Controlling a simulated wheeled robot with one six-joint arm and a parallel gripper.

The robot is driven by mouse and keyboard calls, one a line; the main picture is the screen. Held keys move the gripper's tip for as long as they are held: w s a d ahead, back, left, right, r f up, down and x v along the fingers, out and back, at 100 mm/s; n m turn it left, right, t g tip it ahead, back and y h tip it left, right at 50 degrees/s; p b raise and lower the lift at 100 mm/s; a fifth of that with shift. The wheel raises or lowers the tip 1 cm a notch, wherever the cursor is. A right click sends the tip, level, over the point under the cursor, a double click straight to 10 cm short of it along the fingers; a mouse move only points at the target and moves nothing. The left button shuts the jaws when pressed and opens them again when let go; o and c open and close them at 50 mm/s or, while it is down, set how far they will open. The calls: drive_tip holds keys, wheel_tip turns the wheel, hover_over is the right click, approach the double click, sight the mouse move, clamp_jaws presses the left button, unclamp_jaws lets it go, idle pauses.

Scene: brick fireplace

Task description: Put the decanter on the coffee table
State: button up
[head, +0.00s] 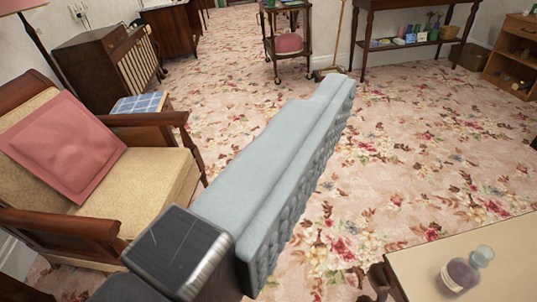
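A small round glass decanter (459,276) with dark purple contents, a pale label and a clear stopper is at the bottom right. It rests on the pale top of a low wooden table (415,270), likely the coffee table, cut off by the frame edge. The decanter appears upright. My gripper (335,85) reaches from the bottom left towards the upper middle, over the carpet. Its long blue-grey fingers look pressed together, with nothing seen between them. The gripper is left of the decanter and apart from it.
A wooden armchair (150,195) with a red cushion (62,145) stands at the left, near my gripper. A cabinet (105,70), a trolley (287,45), a shelf table (415,42) and a bookcase (515,60) line the back. The floral carpet (400,140) is clear between.

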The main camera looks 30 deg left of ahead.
drive_tip(key=s+r+n, duration=0.1)
drive_tip(key=s, duration=0.5)
drive_tip(key=shift+d+r, duration=0.15)
drive_tip(key=shift+d, duration=0.1)
drive_tip(key=shift+c, duration=0.2)
